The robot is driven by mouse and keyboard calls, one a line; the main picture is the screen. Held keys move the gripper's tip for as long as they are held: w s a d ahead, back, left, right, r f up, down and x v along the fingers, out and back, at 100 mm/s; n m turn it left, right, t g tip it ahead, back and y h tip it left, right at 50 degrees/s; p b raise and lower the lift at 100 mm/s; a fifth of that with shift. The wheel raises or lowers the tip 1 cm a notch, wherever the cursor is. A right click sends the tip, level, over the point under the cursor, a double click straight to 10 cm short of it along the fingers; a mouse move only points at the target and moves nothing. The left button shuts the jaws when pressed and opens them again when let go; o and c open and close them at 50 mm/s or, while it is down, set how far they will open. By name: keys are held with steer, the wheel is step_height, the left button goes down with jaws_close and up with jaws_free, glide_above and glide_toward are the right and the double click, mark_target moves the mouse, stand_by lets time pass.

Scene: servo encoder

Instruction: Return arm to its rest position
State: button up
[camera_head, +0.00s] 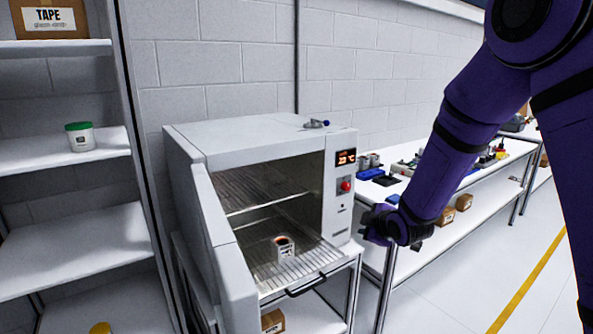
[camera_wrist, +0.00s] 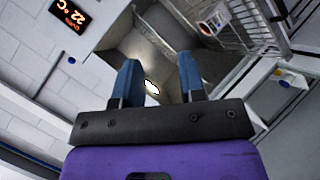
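My purple arm comes in from the right in the head view, and my gripper (camera_head: 397,228) hangs to the right of the grey oven, in front of the table. In the wrist view my gripper (camera_wrist: 158,82) has its two blue fingers apart with nothing between them. The oven (camera_head: 232,148) has its door open to the left.
A white table (camera_head: 505,155) with small parts runs along the wall at right. White shelves (camera_head: 75,245) at left hold a green-lidded jar (camera_head: 80,137) and a TAPE box (camera_head: 48,18). The oven's open door (camera_head: 210,215) stands out forward. The floor at lower right is clear.

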steer(key=s+d+r+m+g+h, duration=0.1)
steer(key=s+d+r+m, duration=0.3)
steer(key=s+r, duration=0.35)
steer(key=s+d+r+m+g+h, duration=0.1)
steer(key=s+d+r+m+g, duration=0.1)
steer(key=s+d+r+m, duration=0.4)
steer(key=s+r+m+g, duration=0.1)
steer(key=s+r, duration=0.3)
steer(key=s, duration=0.8)
steer(key=s+d+r+m+g+h, duration=0.1)
steer(key=s+r+m+g, duration=0.1)
steer(key=s, duration=1)
steer(key=shift+s+r+m, duration=0.4)
steer(key=shift+r+m, duration=0.5)
steer(key=shift+m, duration=0.2)
